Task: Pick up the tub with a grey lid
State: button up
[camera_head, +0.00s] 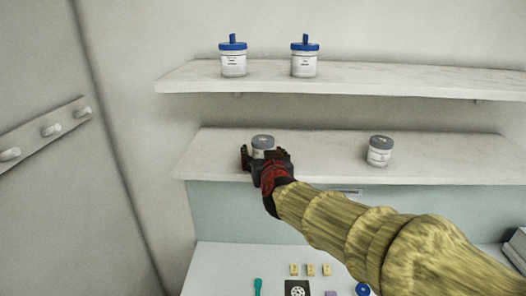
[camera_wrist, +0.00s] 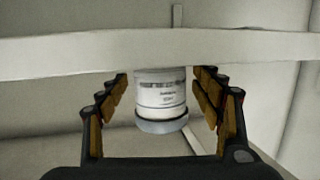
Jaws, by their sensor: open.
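Two white tubs with grey lids stand on the lower shelf. The left grey-lidded tub (camera_head: 262,142) is partly hidden behind my gripper (camera_head: 266,158); the right grey-lidded tub (camera_head: 380,151) stands clear of it. In the wrist view, my gripper (camera_wrist: 162,98) is open, with one finger on each side of a grey-lidded tub (camera_wrist: 160,93). That tub appears upside down there, its lid toward the bottom of the picture. Gaps show between the tub and both fingers. I cannot tell how deep between the fingers it sits.
The lower shelf (camera_head: 325,158) has free room between the two tubs. The upper shelf (camera_head: 400,82) above holds two blue-lidded tubs (camera_head: 233,60), (camera_head: 304,58). A worktop (camera_head: 220,262) below carries small items. A peg rail (camera_head: 45,130) is on the left wall.

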aim_at(263, 139)
jog(key=shift+c, duration=0.9)
jog(key=c, duration=1.3)
jog(key=shift+c, duration=0.2)
jog(key=shift+r, duration=0.6)
notch_tip(263, 139, up, 3)
jog(key=shift+f+p, duration=0.15)
jog(key=shift+p, duration=0.65)
jog(key=s+d+r+p, duration=0.5)
jog(key=s+r, duration=0.4)
jog(key=s, duration=0.3)
jog(key=shift+s+d+p, duration=0.35)
jog(key=shift+d+p, duration=0.05)
jog(key=shift+d, duration=0.1)
